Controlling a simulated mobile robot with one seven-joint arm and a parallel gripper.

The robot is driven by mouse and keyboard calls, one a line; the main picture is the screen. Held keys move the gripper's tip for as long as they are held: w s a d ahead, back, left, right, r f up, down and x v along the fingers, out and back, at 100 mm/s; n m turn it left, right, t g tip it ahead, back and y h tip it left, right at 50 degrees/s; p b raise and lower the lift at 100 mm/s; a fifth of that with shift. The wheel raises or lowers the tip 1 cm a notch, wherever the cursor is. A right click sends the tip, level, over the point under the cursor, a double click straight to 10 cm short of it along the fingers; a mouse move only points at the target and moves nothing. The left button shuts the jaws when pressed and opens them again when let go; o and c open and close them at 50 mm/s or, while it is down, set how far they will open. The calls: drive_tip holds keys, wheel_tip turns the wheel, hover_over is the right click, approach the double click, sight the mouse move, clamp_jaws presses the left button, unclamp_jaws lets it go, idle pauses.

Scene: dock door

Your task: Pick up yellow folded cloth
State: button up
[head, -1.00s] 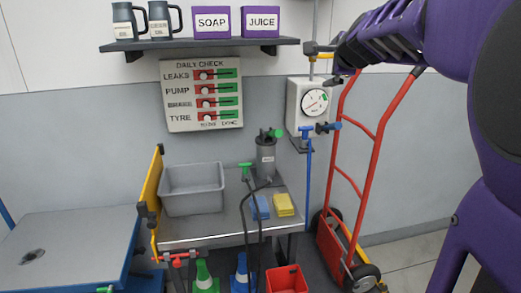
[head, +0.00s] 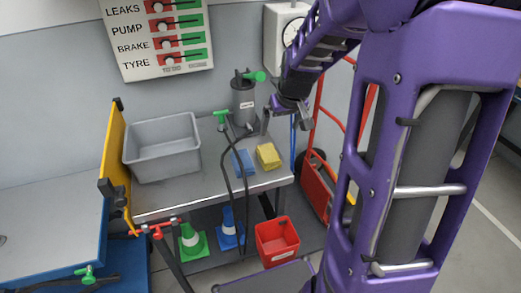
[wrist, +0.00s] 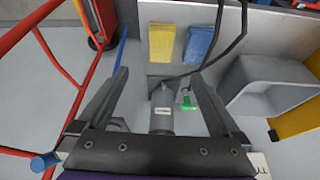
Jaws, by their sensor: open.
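The yellow folded cloth (head: 268,156) lies on the grey bench top near its right end, just right of a blue folded cloth (head: 243,163). In the wrist view the yellow cloth (wrist: 162,43) is at the top middle, beyond the fingertips, with the blue cloth (wrist: 198,43) to its right. My gripper (head: 287,125) is above the back right of the bench, higher than the yellow cloth and apart from it. In the wrist view its two fingers (wrist: 164,82) are spread wide with nothing held between them.
A grey cylinder with a green handle (head: 243,104) stands behind the cloths. A grey bin (head: 163,148) sits at the bench's left. A red hand truck (head: 318,190) stands at its right.

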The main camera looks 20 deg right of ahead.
drive_tip(key=b, duration=0.2)
approach(269, 154)
drive_tip(key=x, duration=0.2)
drive_tip(key=shift+s+d+f, duration=0.1)
drive_tip(key=shift+f, duration=0.35)
drive_tip(key=shift+w+b+x, duration=0.15)
drive_tip(key=shift+b+x, duration=0.05)
drive_tip(key=shift+x, duration=1.4)
drive_tip(key=shift+w+b+x, duration=0.15)
drive_tip(key=shift+b+x, duration=0.05)
drive_tip(key=shift+x, duration=1.35)
drive_tip(key=shift+r, duration=0.15)
drive_tip(key=c, duration=1.3)
wheel_tip(269, 154, up, 10)
drive_tip(key=shift+r+p, duration=0.1)
drive_tip(key=shift+p, duration=0.65)
